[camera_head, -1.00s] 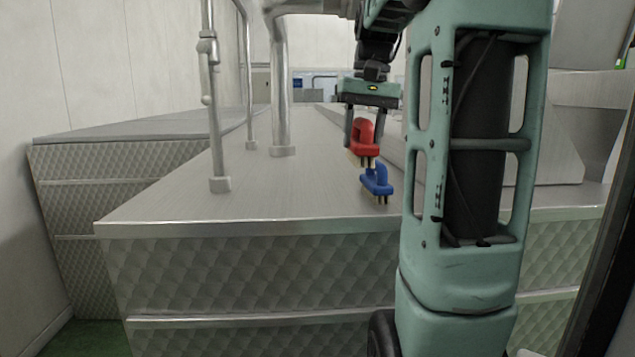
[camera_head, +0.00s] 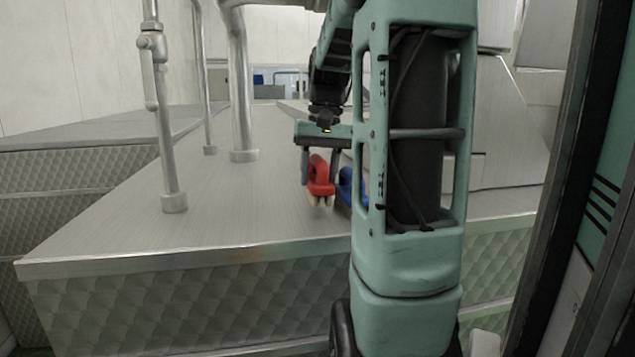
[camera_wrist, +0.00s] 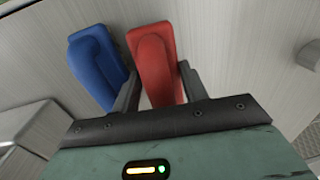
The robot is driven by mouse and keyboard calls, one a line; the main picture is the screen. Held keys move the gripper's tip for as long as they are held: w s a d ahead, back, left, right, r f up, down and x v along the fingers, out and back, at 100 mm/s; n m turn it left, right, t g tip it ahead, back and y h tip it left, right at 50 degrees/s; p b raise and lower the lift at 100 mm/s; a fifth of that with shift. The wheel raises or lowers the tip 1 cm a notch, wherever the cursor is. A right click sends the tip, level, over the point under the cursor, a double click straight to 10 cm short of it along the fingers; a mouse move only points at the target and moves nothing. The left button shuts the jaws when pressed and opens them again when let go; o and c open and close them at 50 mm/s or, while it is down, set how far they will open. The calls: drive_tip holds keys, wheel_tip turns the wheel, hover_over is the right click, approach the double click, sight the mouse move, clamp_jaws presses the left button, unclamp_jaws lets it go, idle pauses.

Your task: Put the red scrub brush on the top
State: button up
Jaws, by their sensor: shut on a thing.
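The red scrub brush (camera_head: 319,178) is between the fingers of my gripper (camera_head: 320,166), which is shut on it, with its pale bristles facing down. In the wrist view the red brush (camera_wrist: 155,65) lies between the two fingers of my gripper (camera_wrist: 160,88). It is over or on the metal top (camera_head: 250,200); I cannot tell if the bristles touch it. A blue scrub brush (camera_head: 345,186) is just right of the red one in the head view, partly hidden by my arm. In the wrist view the blue brush (camera_wrist: 97,66) is left of it, outside the fingers.
Metal pipes (camera_head: 165,130) rise from the top on the left, one with a valve handle (camera_head: 149,80). The front edge of the top (camera_head: 180,257) runs across below. The top's surface between the pipes and the brushes is clear. A dark frame stands at far right.

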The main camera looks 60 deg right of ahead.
drive_tip(key=shift+f, duration=1.3)
drive_tip(key=o, duration=0.7)
drive_tip(key=shift+f, duration=0.1)
drive_tip(key=shift+o, duration=0.2)
drive_tip(key=r, duration=0.4)
drive_tip(key=r+b, duration=0.1)
drive_tip(key=r, duration=0.3)
drive_tip(key=s+r, duration=0.1)
drive_tip(key=r, duration=0.3)
drive_tip(key=shift+d+r, duration=0.1)
drive_tip(key=shift+d, duration=0.3)
